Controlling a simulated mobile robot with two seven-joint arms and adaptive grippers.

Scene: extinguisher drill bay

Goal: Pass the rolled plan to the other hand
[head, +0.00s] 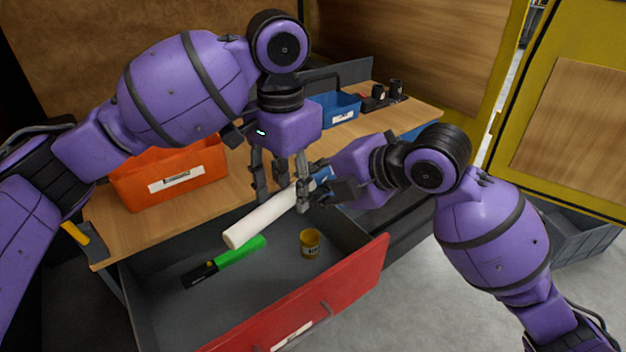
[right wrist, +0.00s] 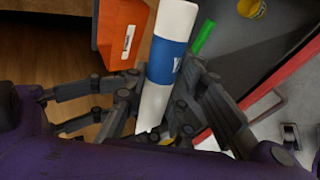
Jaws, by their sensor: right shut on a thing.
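The rolled plan (head: 262,222) is a white tube with a blue band, slanting above the open drawer in the head view. In the right wrist view the plan (right wrist: 168,58) runs away from my right gripper (right wrist: 160,112), whose fingers are shut around its near white end. In the head view my right gripper (head: 325,192) is at the plan's upper right end, partly hidden. My left gripper (head: 280,200) points down over the plan's middle with its fingers spread. The plan passes between or just behind these fingers; contact cannot be told.
The open drawer (head: 372,275) with a red front holds a yellow tin (head: 310,242) and a green-and-black tool (head: 235,255). An orange bin (head: 165,180) and a blue bin (head: 342,108) stand on the wooden worktop (head: 130,228). A yellow-handled tool (head: 78,235) lies at its left edge.

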